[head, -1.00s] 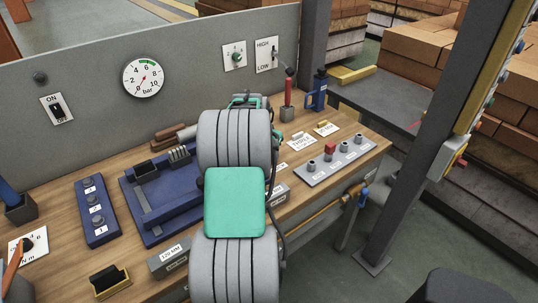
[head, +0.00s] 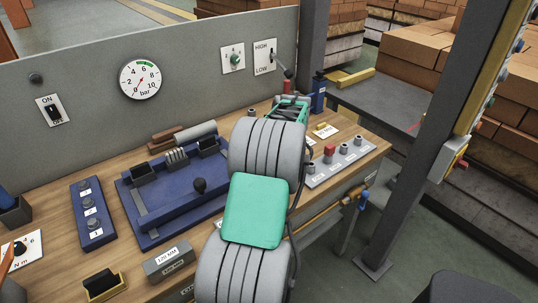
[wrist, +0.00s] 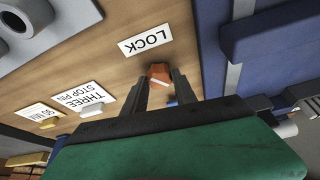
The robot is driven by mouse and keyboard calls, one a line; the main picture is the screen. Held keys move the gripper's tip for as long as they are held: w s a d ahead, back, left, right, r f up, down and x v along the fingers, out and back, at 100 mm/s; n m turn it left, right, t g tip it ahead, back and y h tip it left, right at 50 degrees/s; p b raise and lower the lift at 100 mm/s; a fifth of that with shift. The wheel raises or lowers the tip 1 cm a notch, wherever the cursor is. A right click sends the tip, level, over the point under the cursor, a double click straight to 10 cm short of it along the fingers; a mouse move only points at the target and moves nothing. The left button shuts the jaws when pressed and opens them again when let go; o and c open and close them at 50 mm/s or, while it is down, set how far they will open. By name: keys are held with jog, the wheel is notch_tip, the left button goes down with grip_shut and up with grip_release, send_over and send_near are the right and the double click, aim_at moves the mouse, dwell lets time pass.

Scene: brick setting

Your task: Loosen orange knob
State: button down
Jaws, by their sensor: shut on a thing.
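The orange knob (wrist: 158,76) stands on the wooden bench top in the wrist view, just below a white LOCK label (wrist: 145,39). My gripper (wrist: 160,84) has its two dark fingers on either side of the knob and is shut on it. Part of the knob's lower side is hidden by the fingers and the gripper body. In the head view my grey and green arm covers the knob and the fingertips.
A blue fixture (head: 165,212) with a black ball knob (head: 199,185) lies left of my arm. A grey strip (head: 325,171) with several pegs lies to the right. A gauge panel (head: 90,120) stands behind.

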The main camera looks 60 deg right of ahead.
jog(key=n+y+p, duration=0.1)
jog(key=n, duration=0.1)
jog(key=n+y+p, duration=0.1)
jog(key=n, duration=0.2)
jog(key=shift+d+r+n+t+p, duration=0.2)
jog(key=shift+n+t+p, duration=0.1)
jog(key=shift+t+p, duration=0.1)
jog(key=n+y+p, duration=0.1)
jog(key=n+p, duration=0.1)
jog(key=shift+n+p, duration=0.4)
jog(key=shift+d+f+n+y+p, duration=0.1)
jog(key=shift+n+y+p, duration=0.3)
jog(key=shift+n+p, duration=0.3)
jog(key=c, duration=1)
grip_release()
jog(key=shift+f, duration=0.1)
jog(key=p+v, duration=0.2)
jog(key=v, duration=0.5)
jog(key=shift+r, duration=0.45)
